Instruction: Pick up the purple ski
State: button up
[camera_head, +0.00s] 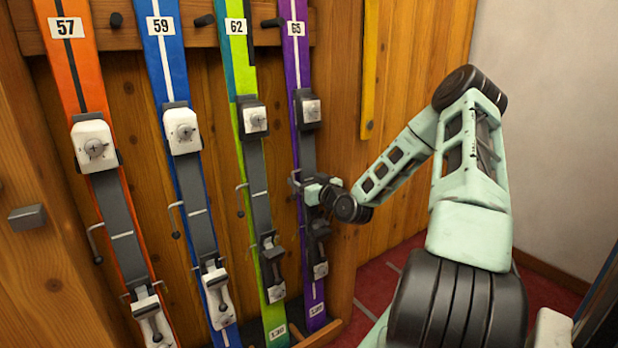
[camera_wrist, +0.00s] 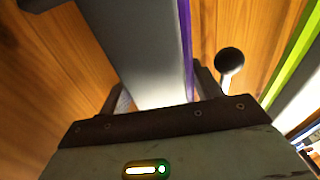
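The purple ski (camera_head: 295,55) carries the number 65 and stands upright at the right end of the row in the head view. A grey plate and bindings run along its middle. My gripper (camera_head: 305,183) is at this grey middle part, below the upper binding. In the wrist view, my gripper's fingers (camera_wrist: 160,88) are apart on either side of the grey plate (camera_wrist: 140,45), with a strip of purple ski (camera_wrist: 187,55) by the right finger. Whether the fingers press on the ski cannot be seen.
A green ski (camera_head: 250,160) numbered 62 stands close on the left, then a blue ski (camera_head: 177,75) and an orange ski (camera_head: 83,75). A wooden rack rail (camera_head: 115,38) with dark pegs is behind them. Red floor (camera_head: 380,285) shows at lower right.

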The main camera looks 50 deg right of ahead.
aim_at(309, 157)
jog(key=shift+r, duration=0.15)
grip_shut()
jog(key=shift+s+r+p, duration=0.1)
jog(key=shift+r+p, duration=0.45)
jog(key=shift+r, duration=0.05)
notch_tip(309, 157, up, 6)
jog(key=p, duration=0.2)
jog(key=shift+r+p, duration=0.1)
jog(key=shift+p, duration=0.25)
jog(key=p+v, duration=0.9)
jog(key=v, duration=1)
jog(key=shift+s+f, duration=0.3)
jog(key=shift+s, duration=0.1)
